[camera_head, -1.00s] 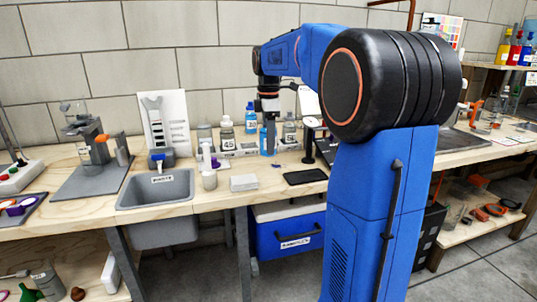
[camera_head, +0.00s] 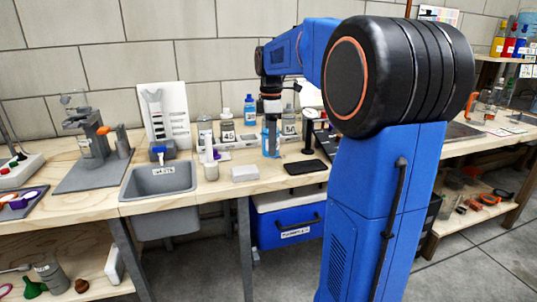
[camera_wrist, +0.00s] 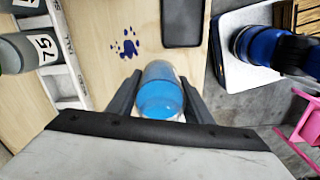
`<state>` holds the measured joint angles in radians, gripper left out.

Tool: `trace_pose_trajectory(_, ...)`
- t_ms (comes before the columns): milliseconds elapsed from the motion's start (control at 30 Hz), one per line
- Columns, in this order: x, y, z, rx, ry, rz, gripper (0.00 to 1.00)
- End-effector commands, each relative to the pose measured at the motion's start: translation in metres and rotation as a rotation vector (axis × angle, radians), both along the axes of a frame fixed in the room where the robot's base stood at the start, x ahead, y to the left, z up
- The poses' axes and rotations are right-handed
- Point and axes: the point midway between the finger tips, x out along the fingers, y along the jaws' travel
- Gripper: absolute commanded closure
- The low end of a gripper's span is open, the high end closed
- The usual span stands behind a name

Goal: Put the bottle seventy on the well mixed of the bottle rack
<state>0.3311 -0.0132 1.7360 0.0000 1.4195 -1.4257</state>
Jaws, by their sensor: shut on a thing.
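My gripper (camera_wrist: 160,105) is shut on a clear bottle of blue liquid (camera_wrist: 161,88), one finger on each side of it. In the head view my gripper (camera_head: 271,142) is over the counter, in front of the bottle rack (camera_head: 240,142). The held bottle's label is not visible, and I cannot tell whether its base touches the counter. The pale rack also shows at the left of the wrist view (camera_wrist: 66,62), apart from the held bottle. A grey bottle labelled 75 (camera_wrist: 36,48) stands beside it there. Well markings are not readable.
A bottle labelled 45 (camera_head: 227,130) and a blue bottle (camera_head: 249,108) stand at the rack. A white block (camera_head: 245,174), a dark flat pad (camera_head: 305,167) and a black stand (camera_head: 309,136) are nearby. The sink (camera_head: 158,183) is left. Blue spots (camera_wrist: 127,45) mark the counter.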

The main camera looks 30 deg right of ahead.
Motion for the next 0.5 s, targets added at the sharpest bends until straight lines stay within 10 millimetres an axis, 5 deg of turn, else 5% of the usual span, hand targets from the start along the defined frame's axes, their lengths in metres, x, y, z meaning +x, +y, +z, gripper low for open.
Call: trace_pose_trajectory(500, 0.0, 0.0, -0.041, 0.0, -0.001, 0.0, 0.9)
